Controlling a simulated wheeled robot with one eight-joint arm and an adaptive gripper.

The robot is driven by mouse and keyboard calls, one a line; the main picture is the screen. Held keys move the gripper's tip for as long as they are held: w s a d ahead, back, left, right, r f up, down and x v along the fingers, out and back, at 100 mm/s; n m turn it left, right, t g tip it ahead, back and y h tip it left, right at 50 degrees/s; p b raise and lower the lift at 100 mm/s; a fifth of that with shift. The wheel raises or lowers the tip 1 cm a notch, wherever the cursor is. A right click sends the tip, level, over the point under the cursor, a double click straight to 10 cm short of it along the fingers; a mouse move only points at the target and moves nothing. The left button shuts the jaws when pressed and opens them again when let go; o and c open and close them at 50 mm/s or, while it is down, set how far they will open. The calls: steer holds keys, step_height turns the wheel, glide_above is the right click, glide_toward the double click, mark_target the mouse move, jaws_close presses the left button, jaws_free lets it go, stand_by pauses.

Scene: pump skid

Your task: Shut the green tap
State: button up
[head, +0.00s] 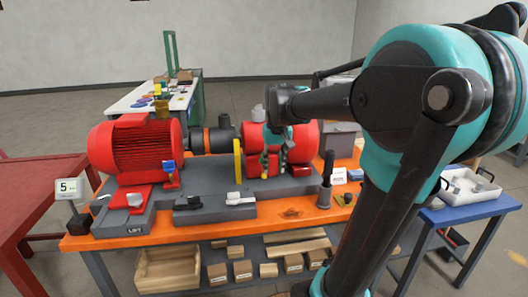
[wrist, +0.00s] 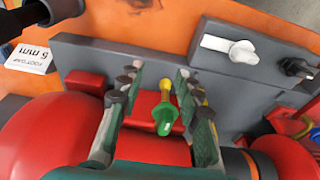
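The green tap (wrist: 164,120) shows in the wrist view as a green handle with a yellow part beyond it, over the red pump body. My gripper (wrist: 157,84) is open, with one finger on each side of the green tap. Gaps show between the handle and both fingers, though I cannot tell how deep the handle sits between them. In the head view my gripper (head: 274,157) points down at the front of the right red pump body (head: 308,140), and the green tap is mostly hidden there.
An upright yellow lever (head: 237,160) stands left of my gripper. A dark upright cylinder (head: 327,170) stands at right on the orange bench (head: 290,213).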

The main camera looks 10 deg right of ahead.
steer(key=w+a+r+g, duration=0.1)
steer(key=w+r, duration=0.2)
steer(key=r, duration=0.7)
steer(key=w+a+r+g, duration=0.1)
steer(key=w+r, duration=0.3)
steer(key=r, duration=0.5)
step_height(320, 180, down, 17)
steer(key=shift+s+a, duration=0.1)
steer(key=shift+s, duration=0.05)
steer(key=shift+c, duration=0.4)
jaws_close()
